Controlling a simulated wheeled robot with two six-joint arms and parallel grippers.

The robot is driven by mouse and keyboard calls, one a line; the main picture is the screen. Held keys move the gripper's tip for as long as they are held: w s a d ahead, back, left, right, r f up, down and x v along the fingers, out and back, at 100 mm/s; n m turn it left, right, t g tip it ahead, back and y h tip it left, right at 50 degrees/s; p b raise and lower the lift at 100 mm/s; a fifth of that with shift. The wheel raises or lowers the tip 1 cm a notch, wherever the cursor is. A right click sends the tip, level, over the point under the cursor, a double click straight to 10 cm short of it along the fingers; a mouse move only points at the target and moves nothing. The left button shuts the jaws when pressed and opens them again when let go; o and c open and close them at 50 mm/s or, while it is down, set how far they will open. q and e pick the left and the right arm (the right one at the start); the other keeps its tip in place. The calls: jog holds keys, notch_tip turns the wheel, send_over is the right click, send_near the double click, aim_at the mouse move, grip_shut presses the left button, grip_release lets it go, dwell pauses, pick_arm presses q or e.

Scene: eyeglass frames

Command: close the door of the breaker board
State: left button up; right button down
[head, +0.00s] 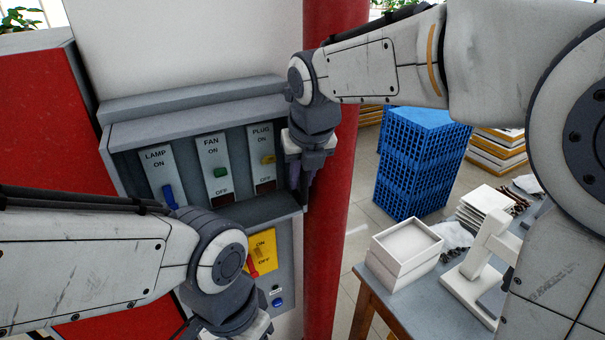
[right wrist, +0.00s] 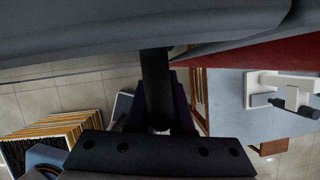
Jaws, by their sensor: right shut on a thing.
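The grey breaker board (head: 205,108) is at the middle left in the head view. Its switch recess is uncovered, showing the LAMP (head: 162,175), FAN (head: 216,168) and PLUG (head: 263,158) switches. I cannot clearly make out the door's panel. My right gripper (head: 303,180) points down at the board's right edge. It is shut on a dark upright bar (right wrist: 157,90), which shows in the right wrist view below a broad grey surface (right wrist: 140,25). Whether this bar is the door's handle I cannot tell. My left gripper (head: 250,330) is low, below the yellow ON/OFF panel (head: 262,250), its fingertips cut off.
A red pillar (head: 335,200) stands right beside the board and my right gripper. Blue crates (head: 420,160) stand behind it on the floor. A grey table (head: 420,295) with white trays (head: 405,250) is at the lower right. A red panel (head: 45,120) is at left.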

jog(key=shift+a, duration=0.4)
jog(key=c, duration=1.2)
grip_release()
jog(key=shift+o, duration=0.6)
jog(key=shift+a, duration=0.2)
pick_arm(q)
jog(key=shift+a, duration=0.25)
pick_arm(e)
jog(key=shift+d, duration=0.2)
pick_arm(q)
jog(key=shift+f, duration=0.1)
pick_arm(e)
jog(key=shift+r, duration=0.15)
pick_arm(q)
notch_tip(320, 180, down, 2)
jog(key=shift+b, duration=1.05)
pick_arm(e)
jog(key=v, duration=1)
jog(key=shift+s+d+r, duration=0.1)
jog(key=shift+s, duration=0.05)
